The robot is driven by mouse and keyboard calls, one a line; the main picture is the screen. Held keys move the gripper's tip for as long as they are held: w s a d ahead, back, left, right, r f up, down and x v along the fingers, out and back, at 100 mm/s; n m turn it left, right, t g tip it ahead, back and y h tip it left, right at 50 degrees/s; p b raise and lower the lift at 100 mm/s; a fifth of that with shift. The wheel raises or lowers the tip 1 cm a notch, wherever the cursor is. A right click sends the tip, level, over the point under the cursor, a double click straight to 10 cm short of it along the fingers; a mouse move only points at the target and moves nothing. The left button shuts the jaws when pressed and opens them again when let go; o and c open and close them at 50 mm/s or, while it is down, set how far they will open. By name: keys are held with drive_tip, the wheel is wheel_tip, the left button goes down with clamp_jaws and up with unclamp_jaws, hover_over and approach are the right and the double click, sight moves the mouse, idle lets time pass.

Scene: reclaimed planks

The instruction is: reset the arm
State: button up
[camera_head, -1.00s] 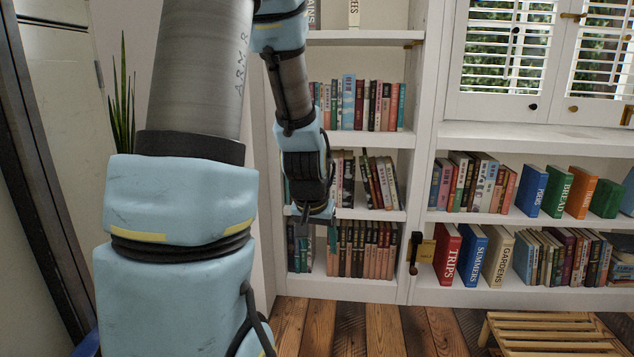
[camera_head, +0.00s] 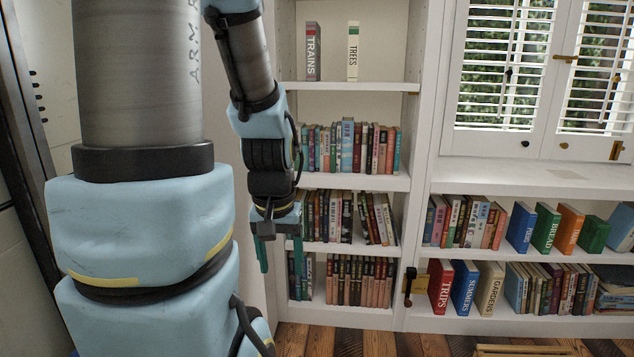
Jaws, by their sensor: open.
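My gripper (camera_head: 279,256) hangs pointing down in front of the left part of the white bookcase. Its two dark green fingers are spread apart, with nothing between them. My light blue and grey arm fills the left of the view and hides part of the wall and the bookcase's left side.
The white bookcase (camera_head: 418,120) holds rows of books (camera_head: 361,280) on several shelves. Shuttered windows (camera_head: 505,60) are at upper right. A slatted wooden piece (camera_head: 530,350) shows at the bottom edge. Some plank floor (camera_head: 390,345) shows bare in front of the shelves.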

wheel_tip(320, 180, up, 22)
drive_tip(key=p, duration=1.9)
drive_tip(key=shift+p, duration=0.4)
drive_tip(key=shift+r, duration=0.1)
drive_tip(key=shift+c, duration=0.3)
